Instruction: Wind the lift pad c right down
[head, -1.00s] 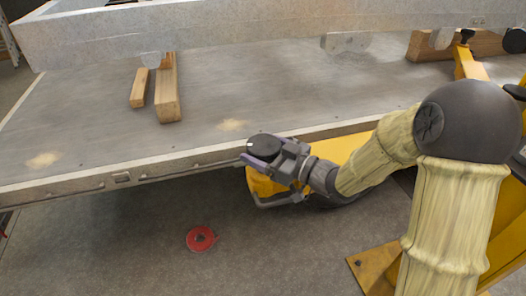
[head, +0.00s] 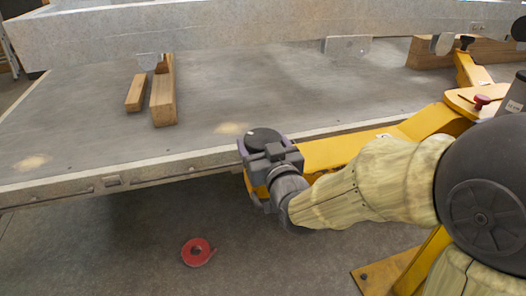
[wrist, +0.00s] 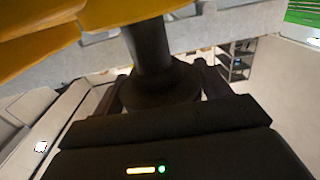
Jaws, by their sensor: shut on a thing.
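The lift pad c is a round black disc (head: 264,137) at the free end of the yellow lift arm (head: 340,150), just off the near edge of the trailer deck (head: 80,130). My gripper (head: 262,142) is shut on the pad, with one finger on each side of its rim. In the wrist view the pad (wrist: 158,84) is dark between the fingers, with a dark stem (wrist: 148,45) joining it to the yellow arm (wrist: 40,35).
A red ring-shaped roll (head: 197,252) lies on the floor. Two wooden blocks (head: 163,95) rest on the deck under a grey beam (head: 250,35). A yellow foot plate (head: 385,275) stands at lower right. The floor at front left is mostly clear.

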